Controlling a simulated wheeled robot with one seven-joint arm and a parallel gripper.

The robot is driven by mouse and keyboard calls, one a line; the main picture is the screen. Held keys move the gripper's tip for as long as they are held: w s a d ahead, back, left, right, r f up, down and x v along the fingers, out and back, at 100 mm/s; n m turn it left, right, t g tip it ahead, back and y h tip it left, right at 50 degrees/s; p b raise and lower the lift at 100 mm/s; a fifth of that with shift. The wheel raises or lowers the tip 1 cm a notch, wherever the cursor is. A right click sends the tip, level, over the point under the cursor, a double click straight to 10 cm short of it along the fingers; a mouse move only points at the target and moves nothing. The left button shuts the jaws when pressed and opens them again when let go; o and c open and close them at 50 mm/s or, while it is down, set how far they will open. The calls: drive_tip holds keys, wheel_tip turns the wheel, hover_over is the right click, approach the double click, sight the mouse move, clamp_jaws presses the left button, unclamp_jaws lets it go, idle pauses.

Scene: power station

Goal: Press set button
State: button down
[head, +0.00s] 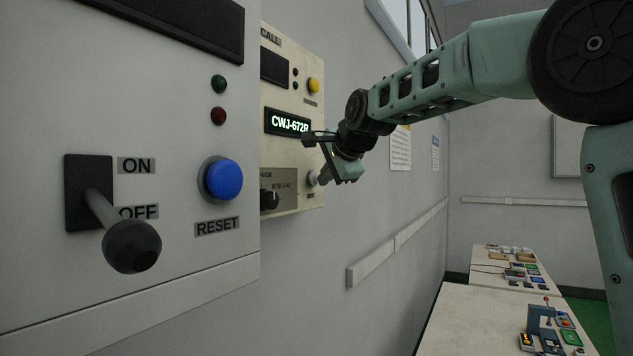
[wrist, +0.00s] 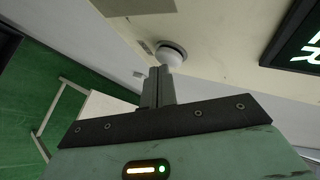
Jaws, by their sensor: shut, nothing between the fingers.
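A small round white button (head: 312,178) sits at the lower right of the beige wall panel (head: 285,155). Its small label is too small to read. In the wrist view the white button (wrist: 172,52) has a dark ring around its base. My gripper (head: 322,180) is shut and empty, with its fingertips at the button. In the wrist view the closed fingertips (wrist: 159,72) overlap the button's near edge. I cannot tell whether they touch it.
The beige panel also has a lit display (head: 289,123) reading CWJ-672R, a yellow button (head: 313,86) and a black knob (head: 269,200). A nearer grey cabinet has a blue RESET button (head: 224,179) and a protruding ON/OFF lever (head: 131,245). Benches (head: 475,318) stand at lower right.

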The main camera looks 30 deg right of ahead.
drive_tip(key=shift+s+d, duration=0.3)
drive_tip(key=shift+s, duration=0.2)
drive_tip(key=shift+b, duration=0.3)
drive_tip(key=s+d, duration=0.1)
drive_tip(key=s+d+b, duration=0.1)
drive_tip(key=s+b, duration=0.1)
drive_tip(key=s, duration=0.1)
drive_tip(key=shift+s+d, duration=0.1)
drive_tip(key=shift+d, duration=0.3)
idle(0.4)
drive_tip(key=s+a+f+n+g+y+b, duration=0.25)
drive_tip(key=s+a+f+n, duration=0.35)
drive_tip(key=a+f, duration=0.55)
drive_tip(key=s+a+f+n+g+y+b, duration=0.1)
drive_tip(key=s+a+f+n+g+b, duration=0.25)
drive_tip(key=s+a+f+n, duration=0.8)
drive_tip(key=s+f+n+g+h+b, duration=0.1)
drive_tip(key=s+f+n+g, duration=0.1)
drive_tip(key=s+f, duration=0.7)
drive_tip(key=s+f+n+g+h+b, duration=0.2)
drive_tip(key=s+f+n, duration=0.3)
drive_tip(key=s+f, duration=0.5)
wheel_tip(320, 180, down, 4)
drive_tip(key=shift+a+f+g, duration=0.15)
drive_tip(key=shift+a+g, duration=0.05)
drive_tip(key=shift+g, duration=0.6)
